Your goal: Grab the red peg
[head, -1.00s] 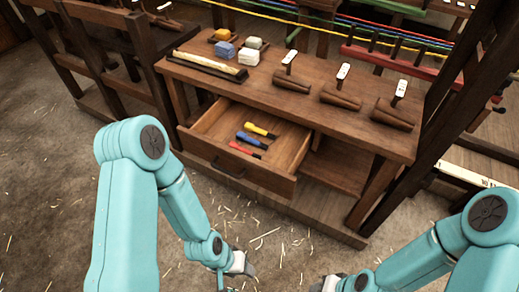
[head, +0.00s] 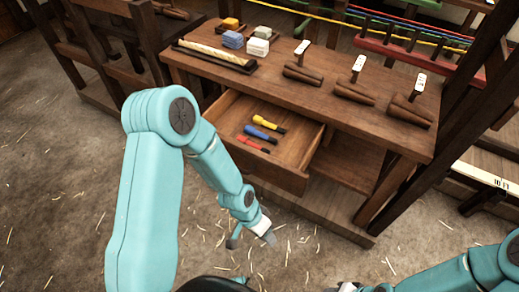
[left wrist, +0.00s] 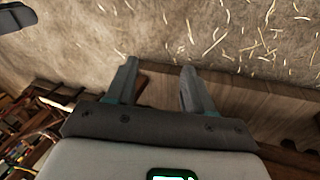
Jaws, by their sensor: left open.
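The red peg (head: 252,142) lies in the open drawer (head: 240,158) of the wooden bench, nearest the drawer front. A blue peg (head: 261,132) and a yellow peg (head: 269,123) lie beyond it. My left gripper (head: 250,240) is open and empty, outside the drawer and below its front in the picture. In the left wrist view its two fingers (left wrist: 157,85) stand apart over the straw-strewn floor, and no peg shows there. My right gripper (head: 350,287) shows only in part at the bottom edge, so its jaws cannot be judged.
The bench top (head: 290,95) holds several wooden-handled tools, coloured blocks (head: 233,39) and a tray with a pale roll (head: 216,55). Dark wooden frames stand on both sides. The floor (head: 60,190) before the drawer is open apart from straw.

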